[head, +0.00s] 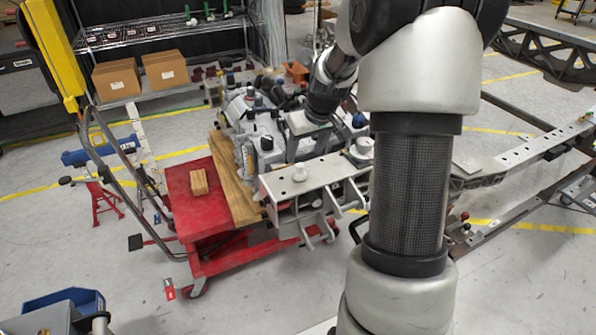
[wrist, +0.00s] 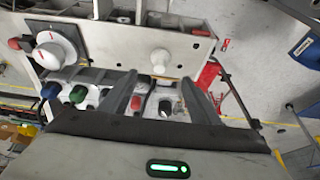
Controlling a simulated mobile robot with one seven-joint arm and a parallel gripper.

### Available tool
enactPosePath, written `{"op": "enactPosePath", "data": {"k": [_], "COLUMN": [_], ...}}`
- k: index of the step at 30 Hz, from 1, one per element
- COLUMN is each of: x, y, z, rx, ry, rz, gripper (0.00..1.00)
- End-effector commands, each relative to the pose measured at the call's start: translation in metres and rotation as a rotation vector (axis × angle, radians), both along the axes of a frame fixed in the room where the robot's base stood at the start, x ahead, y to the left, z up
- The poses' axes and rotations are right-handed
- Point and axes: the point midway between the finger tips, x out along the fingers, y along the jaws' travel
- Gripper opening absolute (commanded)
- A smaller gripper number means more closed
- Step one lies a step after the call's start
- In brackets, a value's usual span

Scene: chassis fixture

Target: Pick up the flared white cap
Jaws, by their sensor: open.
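A wide white cap (head: 365,146) that spreads out at its base sits at the right of the grey metal bracket in the head view. It also shows at the upper left of the wrist view (wrist: 57,49), with red marks on its top.
The grey bracket (head: 322,176) stands at the front of a red cart (head: 190,215). Engine parts with several dark, blue and red caps crowd behind it. A wooden block (head: 199,182) lies on the cart. Chassis rails (head: 545,143) run to the right. Open floor lies in front.

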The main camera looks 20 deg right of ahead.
Motion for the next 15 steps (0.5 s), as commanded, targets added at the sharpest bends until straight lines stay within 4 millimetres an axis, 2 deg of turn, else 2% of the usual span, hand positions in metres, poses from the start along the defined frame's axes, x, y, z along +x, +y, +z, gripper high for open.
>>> {"op": "enactPosePath", "data": {"k": [1,3,11,15], "x": [0.004,0.008,0.016,0.023], "y": [0.001,0.001,0.001,0.001], "z": [-0.011,-0.022,-0.04,-0.058], "rx": [0.002,0.002,0.0,0.001], "ry": [0.003,0.003,0.0,0.003], "rz": [0.001,0.0,0.0,-0.001], "gripper": [0.56,0.56,0.56,0.56]}}
